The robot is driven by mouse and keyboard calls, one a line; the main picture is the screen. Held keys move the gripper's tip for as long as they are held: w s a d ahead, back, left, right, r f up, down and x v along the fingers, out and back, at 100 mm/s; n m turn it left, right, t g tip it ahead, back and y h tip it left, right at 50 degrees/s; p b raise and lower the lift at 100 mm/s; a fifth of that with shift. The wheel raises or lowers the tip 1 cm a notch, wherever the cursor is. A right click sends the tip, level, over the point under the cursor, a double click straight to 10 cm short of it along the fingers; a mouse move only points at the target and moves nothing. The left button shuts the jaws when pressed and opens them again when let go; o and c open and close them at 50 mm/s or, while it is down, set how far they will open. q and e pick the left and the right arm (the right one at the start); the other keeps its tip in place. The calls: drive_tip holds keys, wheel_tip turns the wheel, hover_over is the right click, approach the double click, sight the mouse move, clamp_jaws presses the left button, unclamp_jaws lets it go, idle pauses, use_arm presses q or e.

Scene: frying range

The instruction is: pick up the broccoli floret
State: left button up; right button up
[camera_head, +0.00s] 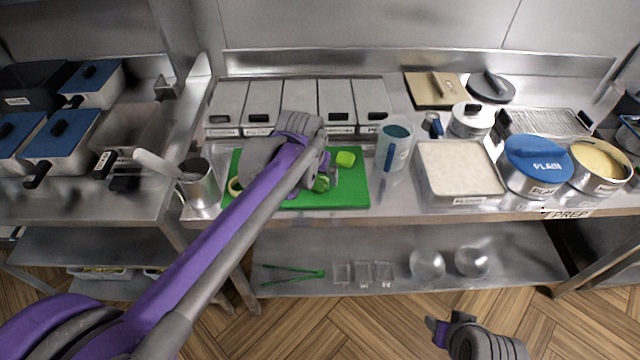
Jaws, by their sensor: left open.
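A green cutting board (350,195) lies on the steel counter. A small green piece (322,184), which looks like the broccoli floret, lies on it, partly hidden by my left gripper. A lighter green, blocky piece (345,159) lies on the board just right of the gripper. My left gripper (325,168) is open, low over the board and close to the green piece; I cannot tell whether they touch. My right gripper (438,330) is at the bottom of the view, away from the counter, its jaws not clear.
Lidded containers (335,105) line the back of the board. A steel cup with a utensil (198,185) stands left, a blue-grey cup (394,148) right. A flour tray (458,170) and a blue-lidded tub (538,165) stand farther right.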

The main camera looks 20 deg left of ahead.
sight(320, 182)
use_arm(q)
drive_tip(key=x, duration=0.4)
drive_tip(key=shift+w+d+f, duration=0.15)
drive_tip(key=shift+w+f, duration=0.05)
drive_tip(key=shift+w, duration=0.1)
drive_tip(key=shift+r, duration=0.1)
drive_tip(key=c, duration=1)
